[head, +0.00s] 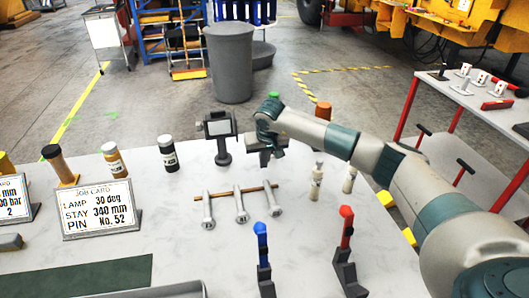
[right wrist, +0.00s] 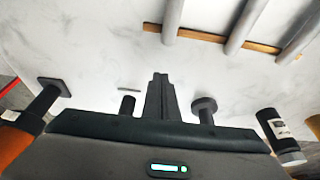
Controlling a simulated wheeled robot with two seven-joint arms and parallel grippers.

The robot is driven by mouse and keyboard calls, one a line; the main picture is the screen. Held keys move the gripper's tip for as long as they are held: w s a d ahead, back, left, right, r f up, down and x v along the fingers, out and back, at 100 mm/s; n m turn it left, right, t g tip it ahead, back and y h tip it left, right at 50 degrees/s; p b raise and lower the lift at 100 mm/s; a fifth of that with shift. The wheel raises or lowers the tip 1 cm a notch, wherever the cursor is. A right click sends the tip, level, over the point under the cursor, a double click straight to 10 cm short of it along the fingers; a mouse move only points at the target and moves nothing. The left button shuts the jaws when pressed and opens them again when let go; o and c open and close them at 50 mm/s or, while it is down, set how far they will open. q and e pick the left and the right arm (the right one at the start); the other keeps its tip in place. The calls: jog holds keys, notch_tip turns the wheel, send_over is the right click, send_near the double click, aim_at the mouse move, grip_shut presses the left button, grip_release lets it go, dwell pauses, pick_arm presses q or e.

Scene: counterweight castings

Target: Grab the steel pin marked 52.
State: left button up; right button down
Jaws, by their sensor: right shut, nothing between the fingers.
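Three steel pins lie across a thin wooden rail (head: 225,195) on the light table, in the head view: a left pin (head: 207,207), a middle pin (head: 240,205) and a right pin (head: 272,200). Their heads point toward the front and carry small marks, too small to read. The right wrist view shows parts of the three pins (right wrist: 245,25) at its top, heads out of frame. My right gripper (head: 265,162) is shut and empty, above the table just behind the rail, apart from the pins. Its closed fingers show in the wrist view (right wrist: 158,85). My left gripper is not in view.
A job card (head: 97,209) reads lamp 30 deg, stay 340 mm, pin No. 52. Blue (head: 261,240) and red (head: 346,228) levers stand in front. Bottles (head: 168,153) stand at the back left.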

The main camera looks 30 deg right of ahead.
jog(key=shift+x, duration=1)
jog(key=shift+s+a+p, duration=0.1)
jog(key=shift+s+p, duration=0.15)
jog(key=shift+p, duration=0.35)
jog(key=shift+s+a+p, duration=0.25)
jog(key=shift+s+p, duration=0.5)
jog(key=shift+s, duration=0.35)
jog(key=shift+s+a+f, duration=0.1)
jog(key=shift+s+a, duration=0.05)
jog(key=shift+s, duration=0.35)
jog(key=shift+f, duration=0.1)
